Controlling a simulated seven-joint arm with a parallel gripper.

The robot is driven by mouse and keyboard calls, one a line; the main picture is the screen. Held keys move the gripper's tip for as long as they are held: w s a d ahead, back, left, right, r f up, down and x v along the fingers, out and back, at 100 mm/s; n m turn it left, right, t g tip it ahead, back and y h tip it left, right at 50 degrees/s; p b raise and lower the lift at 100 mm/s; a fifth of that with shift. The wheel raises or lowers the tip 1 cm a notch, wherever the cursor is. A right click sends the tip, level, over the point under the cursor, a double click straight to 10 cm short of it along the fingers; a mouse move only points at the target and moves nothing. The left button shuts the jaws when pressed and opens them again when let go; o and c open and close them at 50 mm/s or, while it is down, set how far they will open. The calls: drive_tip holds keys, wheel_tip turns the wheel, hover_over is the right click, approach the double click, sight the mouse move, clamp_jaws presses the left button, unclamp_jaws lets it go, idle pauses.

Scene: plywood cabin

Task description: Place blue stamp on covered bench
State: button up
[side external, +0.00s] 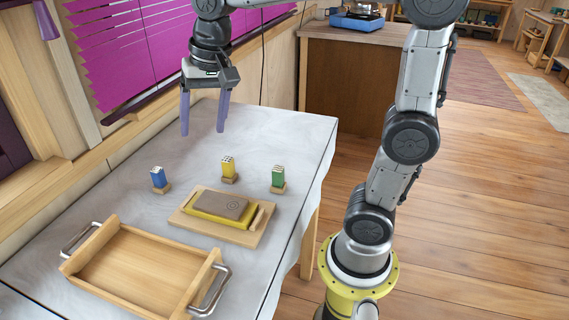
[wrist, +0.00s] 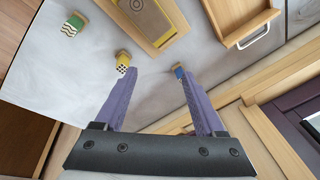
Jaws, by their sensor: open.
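The blue stamp (side external: 159,178) stands upright on a small wooden base at the left of the covered bench (side external: 250,136), a table under a pale grey-white cloth. In the wrist view the blue stamp (wrist: 180,73) shows beside the tip of the right finger, partly hidden. My gripper (side external: 203,130) is open and empty, with purple fingers pointing down, above the far part of the bench and apart from the stamps. The fingers also show in the wrist view (wrist: 158,74).
A yellow stamp (side external: 229,167) and a green stamp (side external: 278,178) stand to the right. A wooden board with a yellow and brown pad (side external: 222,206) lies in front of them. A wooden tray (side external: 142,271) with metal handles sits at the near left.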

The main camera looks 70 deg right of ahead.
drive_tip(key=s+f+n+t, duration=0.1)
drive_tip(key=s+f+n, duration=0.2)
drive_tip(key=s, duration=0.5)
drive_tip(key=s+f+n+t, duration=0.1)
drive_tip(key=s+f+n, duration=0.2)
drive_tip(key=s+n, duration=0.2)
drive_tip(key=s, duration=0.3)
drive_tip(key=shift+s+a+n+t, duration=0.25)
drive_tip(key=shift+a+n+t, duration=0.05)
drive_tip(key=shift+n+t, duration=0.1)
